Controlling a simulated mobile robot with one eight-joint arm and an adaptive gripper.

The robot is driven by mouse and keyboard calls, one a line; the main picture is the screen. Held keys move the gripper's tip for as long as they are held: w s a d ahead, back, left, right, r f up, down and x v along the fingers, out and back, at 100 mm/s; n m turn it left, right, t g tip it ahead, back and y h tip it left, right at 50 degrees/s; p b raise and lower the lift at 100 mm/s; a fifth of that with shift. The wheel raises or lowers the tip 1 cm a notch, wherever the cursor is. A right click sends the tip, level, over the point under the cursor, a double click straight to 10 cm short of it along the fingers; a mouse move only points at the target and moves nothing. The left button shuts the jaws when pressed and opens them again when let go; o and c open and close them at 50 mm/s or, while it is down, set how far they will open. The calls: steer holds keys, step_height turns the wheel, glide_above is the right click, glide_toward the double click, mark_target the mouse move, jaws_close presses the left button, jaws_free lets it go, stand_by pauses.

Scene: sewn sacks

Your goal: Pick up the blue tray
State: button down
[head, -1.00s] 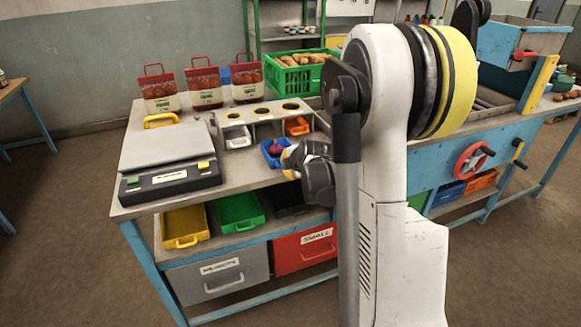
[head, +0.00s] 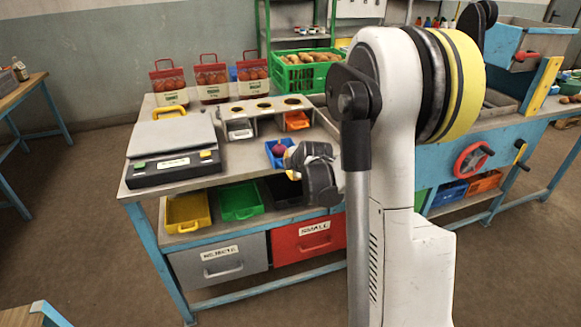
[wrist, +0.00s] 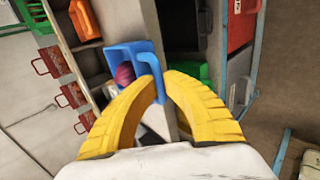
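The blue tray (head: 278,153) is at the right part of the scale bench, in front of the rack with holes, with a purple-red round item (head: 279,149) in it. In the wrist view the tray (wrist: 122,52) shows its open top and its looped handle, with the item (wrist: 124,73) inside. My gripper (wrist: 160,78) has its two yellow fingers on either side of the handle, close against it. In the head view my gripper (head: 290,157) is at the tray's near right side, and its fingers are partly hidden. I cannot tell whether the tray touches the bench.
The holed rack (head: 264,108) stands behind, with a grey tray (head: 240,128) and an orange tray (head: 297,121). The scale (head: 172,147) stands left. Yellow (head: 188,212) and green (head: 241,200) trays lie on the shelf below. A wooden table corner (head: 28,315) shows at front left.

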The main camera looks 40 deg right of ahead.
steer(key=c, duration=1.5)
jaws_free()
steer(key=shift+s, duration=0.1)
steer(key=v, duration=1.2)
